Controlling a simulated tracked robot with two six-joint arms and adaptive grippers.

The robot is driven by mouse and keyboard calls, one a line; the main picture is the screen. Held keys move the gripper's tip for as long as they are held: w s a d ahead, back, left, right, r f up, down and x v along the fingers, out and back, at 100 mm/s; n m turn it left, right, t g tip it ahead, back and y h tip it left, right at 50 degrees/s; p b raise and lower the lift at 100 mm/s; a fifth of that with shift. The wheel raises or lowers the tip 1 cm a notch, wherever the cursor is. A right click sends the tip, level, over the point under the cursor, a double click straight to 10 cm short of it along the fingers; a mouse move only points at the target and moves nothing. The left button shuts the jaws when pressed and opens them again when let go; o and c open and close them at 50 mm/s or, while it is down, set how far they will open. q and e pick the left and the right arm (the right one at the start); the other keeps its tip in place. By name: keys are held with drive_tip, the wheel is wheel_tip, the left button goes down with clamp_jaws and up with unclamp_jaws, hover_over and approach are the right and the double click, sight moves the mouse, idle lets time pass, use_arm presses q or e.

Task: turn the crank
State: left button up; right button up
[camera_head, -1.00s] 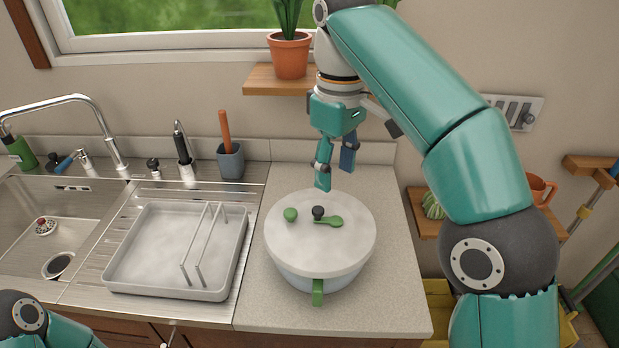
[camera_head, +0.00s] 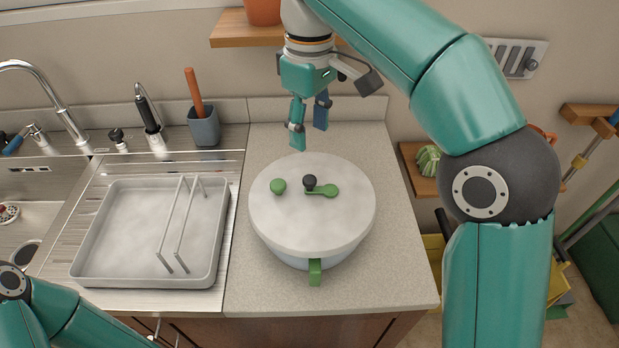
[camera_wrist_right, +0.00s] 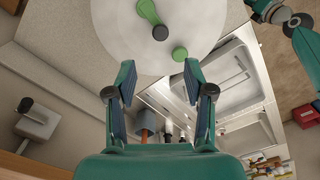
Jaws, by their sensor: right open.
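The crank (camera_head: 324,190) is a green arm with a dark hub knob, on the white lid (camera_head: 312,222) of a round salad-spinner-like bowl on the counter. A green knob (camera_head: 278,186) sits to its left on the lid, and a green handle (camera_head: 315,272) juts from the front. My right gripper (camera_head: 309,138) is open and empty, pointing down behind the lid's far edge and apart from the crank. In the right wrist view, the crank (camera_wrist_right: 149,12) shows at the top, beyond the open fingers (camera_wrist_right: 158,90). My left gripper is out of view; only my left arm shows at lower left.
A grey tray (camera_head: 140,235) with a wire rack stands left of the bowl on the steel drainer. A grey cup (camera_head: 204,128) with a wooden-handled tool is behind it. A wooden shelf (camera_head: 232,28) hangs above. The counter right of the bowl is clear.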

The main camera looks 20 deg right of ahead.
sight(310, 179)
wheel_tip(310, 179, down, 11)
drive_tip(key=shift+s+r+b, duration=0.1)
drive_tip(key=shift+r+b, duration=0.05)
drive_tip(key=shift+b, duration=0.85)
clamp_jaws()
